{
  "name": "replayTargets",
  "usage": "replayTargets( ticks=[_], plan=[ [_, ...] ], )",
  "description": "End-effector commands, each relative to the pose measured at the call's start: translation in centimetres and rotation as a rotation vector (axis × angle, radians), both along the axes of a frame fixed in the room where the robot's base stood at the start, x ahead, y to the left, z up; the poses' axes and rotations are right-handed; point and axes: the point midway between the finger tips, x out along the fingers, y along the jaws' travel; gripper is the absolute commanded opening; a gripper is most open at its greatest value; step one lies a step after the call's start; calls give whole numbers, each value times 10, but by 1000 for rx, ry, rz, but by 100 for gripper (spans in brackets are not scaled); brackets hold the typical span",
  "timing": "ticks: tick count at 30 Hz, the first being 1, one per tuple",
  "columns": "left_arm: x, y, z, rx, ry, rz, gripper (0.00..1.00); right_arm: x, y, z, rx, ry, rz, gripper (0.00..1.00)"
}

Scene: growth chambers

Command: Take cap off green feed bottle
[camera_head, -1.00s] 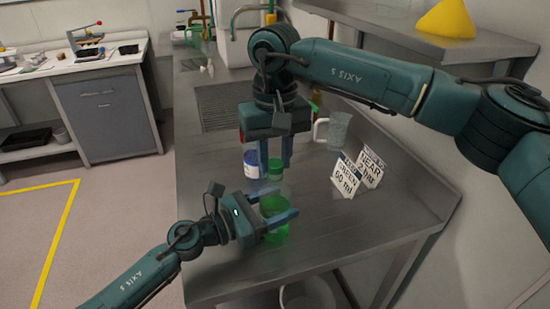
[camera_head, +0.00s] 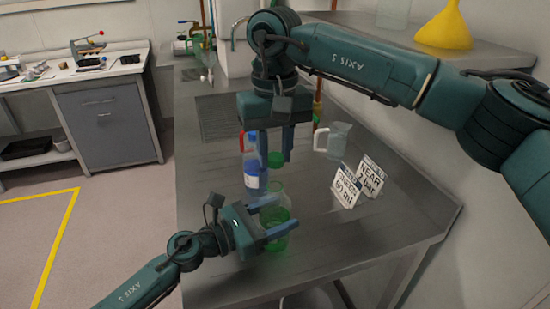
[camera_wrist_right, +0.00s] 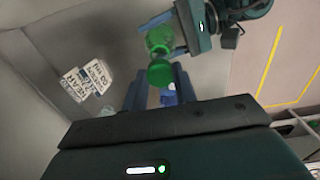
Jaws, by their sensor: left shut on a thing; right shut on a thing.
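The green feed bottle (camera_head: 275,240) stands upright near the front of the steel bench, clear glass above with green liquid low in it. My left gripper (camera_head: 285,213) is shut around its body from the left. My right gripper (camera_head: 275,160) points down above it, shut on the green cap (camera_head: 275,159). In the head view a gap shows between the cap and the bottle's top, so the cap is off and held above it. In the right wrist view the cap (camera_wrist_right: 160,73) sits between the fingertips, with the bottle (camera_wrist_right: 159,40) beyond it.
A clear jug (camera_head: 337,140) and two sign cards (camera_head: 347,187) (camera_head: 371,178) stand to the right. A shelf with a yellow funnel (camera_head: 445,27) overhangs the back right. Bench front right is clear.

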Motion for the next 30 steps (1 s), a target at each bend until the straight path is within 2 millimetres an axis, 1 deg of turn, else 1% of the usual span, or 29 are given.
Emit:
replayTargets(
  ticks=[1,3,10,11,12,19,26,30],
  plan=[
    [0,0,0,1,0,0,0,0,1,8,2,-2,0,0],
    [0,0,0,1,0,0,0,0,0,14,1,-2,0,0],
    [0,0,0,1,0,0,0,0,0,17,0,1,-1,0],
    [0,0,0,1,0,0,60,0,0,17,0,1,0,0],
    [0,0,0,1,0,0,63,0,0,17,0,1,0,0],
    [0,0,0,1,0,0,82,0,0,16,0,0,0,0],
    [0,0,0,1,0,0,83,0,0,16,0,0,-1,0],
    [-4,9,-2,2,0,1,83,0,0,13,0,1,-1,0]
  ],
)
